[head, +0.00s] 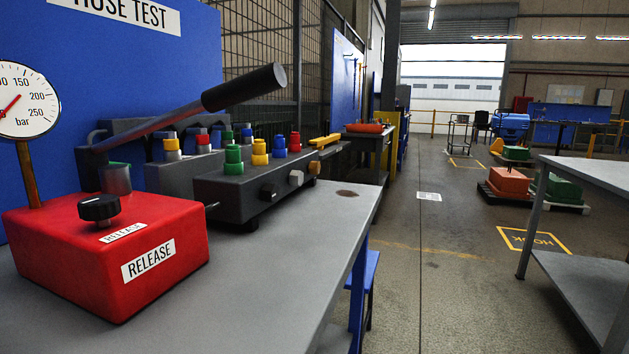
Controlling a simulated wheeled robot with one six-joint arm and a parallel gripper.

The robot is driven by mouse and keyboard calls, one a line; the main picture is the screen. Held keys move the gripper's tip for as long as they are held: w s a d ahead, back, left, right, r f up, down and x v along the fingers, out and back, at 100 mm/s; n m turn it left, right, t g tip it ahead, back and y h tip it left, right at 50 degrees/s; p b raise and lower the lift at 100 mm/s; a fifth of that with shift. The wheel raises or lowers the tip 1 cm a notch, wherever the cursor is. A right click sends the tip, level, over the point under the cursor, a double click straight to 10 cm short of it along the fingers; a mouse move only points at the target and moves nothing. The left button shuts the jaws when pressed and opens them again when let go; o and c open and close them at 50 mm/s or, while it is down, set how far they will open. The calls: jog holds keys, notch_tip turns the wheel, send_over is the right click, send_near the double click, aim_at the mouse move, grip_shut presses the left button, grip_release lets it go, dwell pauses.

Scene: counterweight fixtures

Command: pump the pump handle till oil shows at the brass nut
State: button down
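The pump handle (245,87) is a dark grip on a metal lever that slopes up to the right from a pivot behind the red pump body (70,262). The handle stands raised above the bench. The pump has a black knob (99,208), RELEASE labels and a round bar gauge (22,98) with a red needle, cut by the left edge. A grey block (235,200) beside it carries several coloured caps. A yellow-gold piece (325,141) lies past the block's far end; I cannot tell whether it is the brass nut. My gripper is not in view.
The grey bench (300,255) has a small dark brown spot (347,193) near its right edge. A blue HOSE TEST panel (130,65) stands behind the pump. A second table (600,172) is at the right. The floor aisle (425,250) between them is clear.

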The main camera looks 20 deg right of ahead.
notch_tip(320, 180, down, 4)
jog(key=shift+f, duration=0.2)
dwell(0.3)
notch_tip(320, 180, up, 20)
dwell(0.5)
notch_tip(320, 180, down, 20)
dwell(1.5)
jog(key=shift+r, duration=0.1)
